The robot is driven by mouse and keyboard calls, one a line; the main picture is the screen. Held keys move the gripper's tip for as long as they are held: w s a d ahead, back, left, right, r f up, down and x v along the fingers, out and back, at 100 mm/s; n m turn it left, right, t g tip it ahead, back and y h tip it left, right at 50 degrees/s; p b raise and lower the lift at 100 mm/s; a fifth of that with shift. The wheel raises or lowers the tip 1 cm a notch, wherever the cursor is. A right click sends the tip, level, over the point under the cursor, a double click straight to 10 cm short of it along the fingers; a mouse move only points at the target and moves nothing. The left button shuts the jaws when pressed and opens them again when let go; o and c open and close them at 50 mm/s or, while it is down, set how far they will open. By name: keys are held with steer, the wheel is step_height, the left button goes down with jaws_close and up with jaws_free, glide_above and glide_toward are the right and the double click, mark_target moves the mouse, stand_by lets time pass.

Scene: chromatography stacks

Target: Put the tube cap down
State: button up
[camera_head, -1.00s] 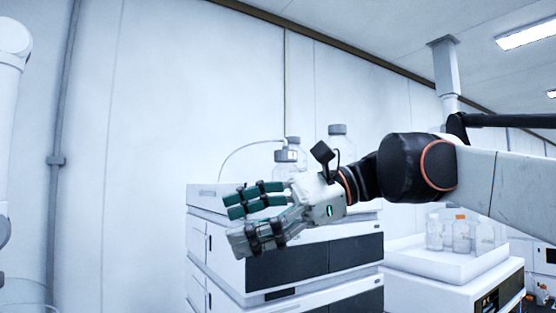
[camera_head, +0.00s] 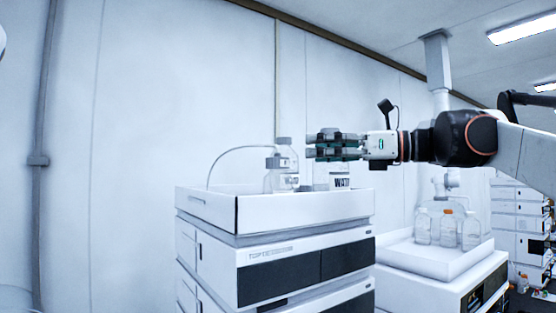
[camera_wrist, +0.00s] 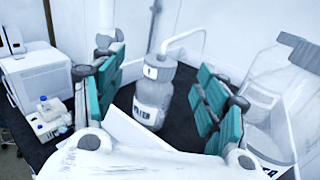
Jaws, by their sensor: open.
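The tube cap (camera_head: 280,161) is grey with a white label and a thin pale tube curving off to the left. It appears seated upright on a clear bottle (camera_head: 283,182) in the tray on top of the stack. It also shows on its labelled bottle in the wrist view (camera_wrist: 159,69). My gripper (camera_head: 311,146) is level, just right of and slightly above the cap, apart from it. Its dark and green fingers are spread wide with nothing between them. In the wrist view the cap and bottle lie ahead, between the two fingers.
A large clear bottle (camera_wrist: 268,90) stands close on the right in the wrist view. The white tray (camera_head: 290,213) has raised walls. A lower tray (camera_head: 430,257) at right holds several bottles. The wall behind is bare.

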mark_target(277, 149)
steer(key=p+x, duration=0.1)
steer(key=x, duration=0.9)
steer(key=shift+w+a+p, duration=0.25)
steer(key=shift+w+p, duration=0.05)
steer(key=shift+p, duration=0.05)
steer(key=shift+d+r, duration=0.1)
steer(key=c, duration=1.2)
steer(key=shift+c, duration=0.2)
